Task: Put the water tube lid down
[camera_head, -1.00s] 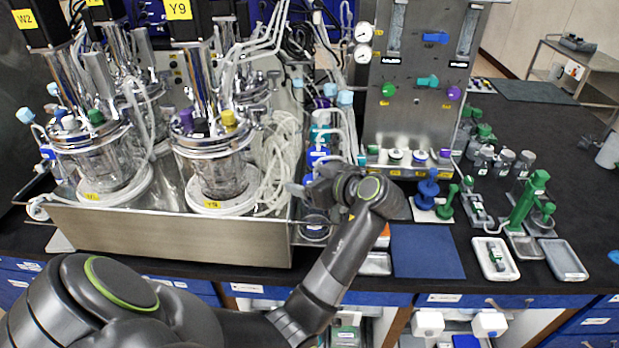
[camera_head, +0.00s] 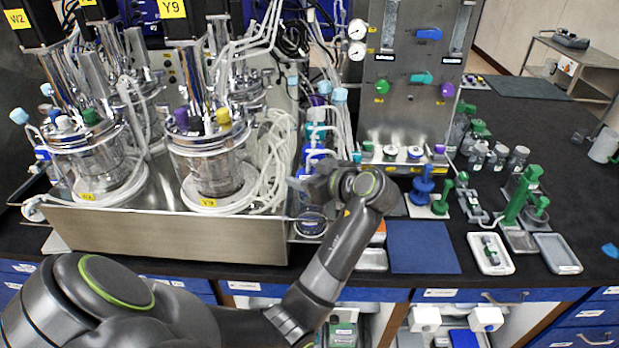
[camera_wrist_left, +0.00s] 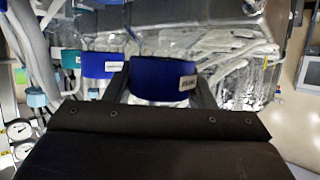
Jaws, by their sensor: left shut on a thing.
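My left gripper (camera_head: 305,184) is beside the row of capped bottles at the right end of the steel tray. In the left wrist view, its two dark fingers (camera_wrist_left: 161,88) are shut on a blue lid (camera_wrist_left: 163,76) with a white label. A pale, shiny part shows just below that lid; I cannot tell whether the lid is seated on a tube. A second labelled blue lid (camera_wrist_left: 103,65) and a teal lid (camera_wrist_left: 70,59) are close beside it. In the head view, my wrist hides most of the held lid. My right gripper is not in view.
The steel tray (camera_head: 160,235) with the bioreactors and loose tubing is left of the gripper. A gauge panel (camera_head: 412,110) stands behind to the right. A blue mat (camera_head: 424,247) lies bare at the front. White (camera_head: 490,265) and grey (camera_head: 558,265) trays are farther right.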

